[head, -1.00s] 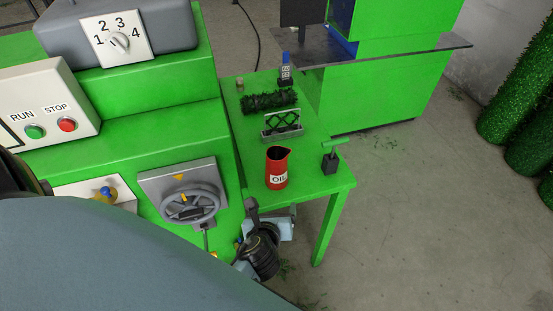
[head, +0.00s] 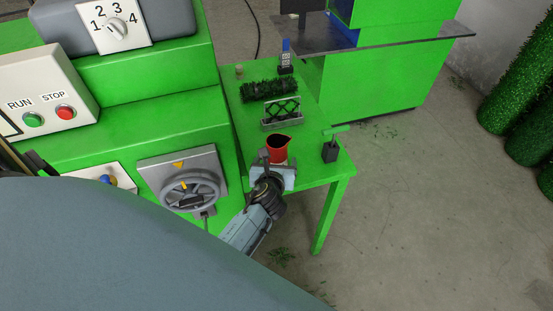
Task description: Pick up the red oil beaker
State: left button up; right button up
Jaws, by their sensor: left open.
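The red oil beaker (head: 278,146) stands upright on the green side table (head: 318,172), near its front edge. My left gripper (head: 273,168) is open and right in front of the beaker, hiding its lower part and most of its label. Whether the fingers are beside the beaker or touching it cannot be told. My right gripper is not in view.
A small dark tool with a green handle (head: 330,151) stands right of the beaker. Behind are a metal holder (head: 282,118), a dark brush roll (head: 249,92) and a blue-topped item (head: 286,58). The green machine with a handwheel (head: 191,189) borders the left.

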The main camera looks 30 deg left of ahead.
pick_arm(q)
jog(key=shift+x, duration=1.45)
jog(key=shift+d, duration=0.1)
jog(key=c, duration=1.1)
jog(key=shift+c, duration=0.8)
jog(key=shift+r, duration=0.1)
